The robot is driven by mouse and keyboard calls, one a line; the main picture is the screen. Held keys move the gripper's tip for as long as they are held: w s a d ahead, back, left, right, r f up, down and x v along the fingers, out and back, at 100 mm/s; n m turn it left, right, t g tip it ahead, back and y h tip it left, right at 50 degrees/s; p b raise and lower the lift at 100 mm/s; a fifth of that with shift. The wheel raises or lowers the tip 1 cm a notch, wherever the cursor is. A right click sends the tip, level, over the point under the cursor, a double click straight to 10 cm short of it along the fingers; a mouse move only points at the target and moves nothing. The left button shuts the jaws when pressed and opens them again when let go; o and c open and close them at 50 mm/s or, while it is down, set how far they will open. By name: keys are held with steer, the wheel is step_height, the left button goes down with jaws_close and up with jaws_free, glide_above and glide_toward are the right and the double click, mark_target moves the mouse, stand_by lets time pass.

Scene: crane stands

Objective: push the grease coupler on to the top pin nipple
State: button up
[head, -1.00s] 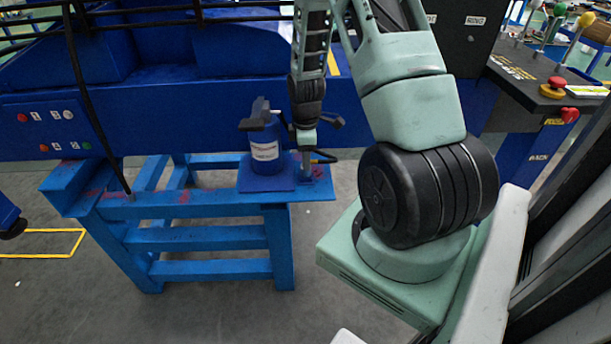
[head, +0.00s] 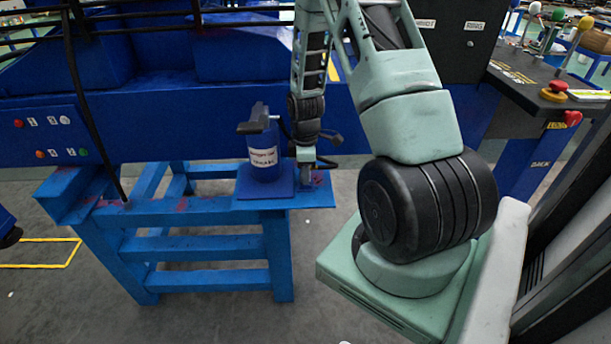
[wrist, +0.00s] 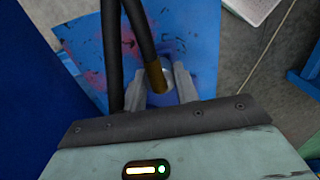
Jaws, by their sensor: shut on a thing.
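My gripper (wrist: 160,88) is shut on the grease coupler (wrist: 167,86), a small round metal piece between its fingers, with a brass-coloured fitting and black hose (wrist: 143,38) leading away. In the head view my gripper (head: 306,165) is low over the right end of the blue stand's top plate (head: 318,193), just right of the grease pump (head: 263,155). The pump is a blue cylinder with a white label and dark handle. The top pin nipple cannot be made out; coupler and fingers cover that spot, so I cannot tell whether they touch.
The blue stand (head: 190,242) has open rails below. A large blue beam (head: 180,125) runs behind it, with a button panel (head: 50,135) at left. A black cable (head: 90,110) hangs near the stand's left part. A control console (head: 545,90) is at right. Grey floor lies in front.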

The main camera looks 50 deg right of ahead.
steer(key=shift+r+p, duration=1.65)
steer(key=shift+r, duration=0.6)
steer(key=shift+f, duration=0.1)
